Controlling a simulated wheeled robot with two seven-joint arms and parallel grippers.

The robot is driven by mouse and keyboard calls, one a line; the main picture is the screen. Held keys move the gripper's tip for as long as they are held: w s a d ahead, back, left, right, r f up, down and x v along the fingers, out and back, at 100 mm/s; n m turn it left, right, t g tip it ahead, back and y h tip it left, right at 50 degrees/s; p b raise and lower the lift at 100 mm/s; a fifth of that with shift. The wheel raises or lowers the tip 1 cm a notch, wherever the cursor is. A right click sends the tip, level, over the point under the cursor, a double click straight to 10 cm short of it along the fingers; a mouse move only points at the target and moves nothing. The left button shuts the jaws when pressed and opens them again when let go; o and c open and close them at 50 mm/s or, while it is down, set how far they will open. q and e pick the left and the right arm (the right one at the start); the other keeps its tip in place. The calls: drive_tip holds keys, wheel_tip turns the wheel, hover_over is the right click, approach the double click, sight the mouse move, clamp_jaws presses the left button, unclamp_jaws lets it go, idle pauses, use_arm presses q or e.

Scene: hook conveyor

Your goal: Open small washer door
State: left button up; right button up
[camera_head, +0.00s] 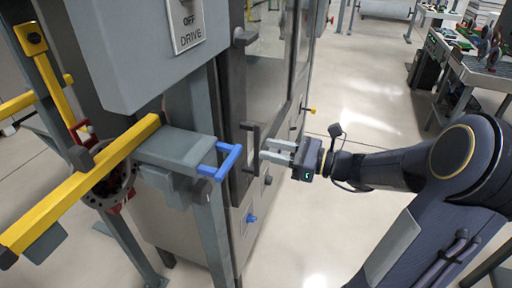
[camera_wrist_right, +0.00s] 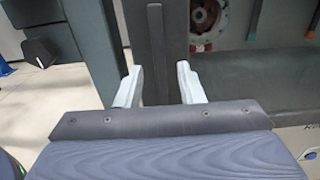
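The washer (camera_head: 262,90) is a grey metal cabinet with a glazed front, in the middle of the head view. Its door looks shut. A dark upright bar handle (camera_head: 252,146) stands out from the front. My right gripper (camera_head: 265,150) points at this handle from the right, with its two pale fingers apart. In the wrist view the dark bar (camera_wrist_right: 155,45) lies in line with the gap between the open fingertips (camera_wrist_right: 160,80). I cannot tell whether the bar is between the fingers or just beyond them. My left gripper is not in view.
A yellow conveyor bar (camera_head: 80,188) and a grey drive box (camera_head: 150,50) fill the left. A workbench (camera_head: 470,65) stands far right. The floor (camera_head: 350,75) behind my right arm is clear.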

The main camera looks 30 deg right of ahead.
drive_tip(key=shift+x, duration=2.25)
clamp_jaws()
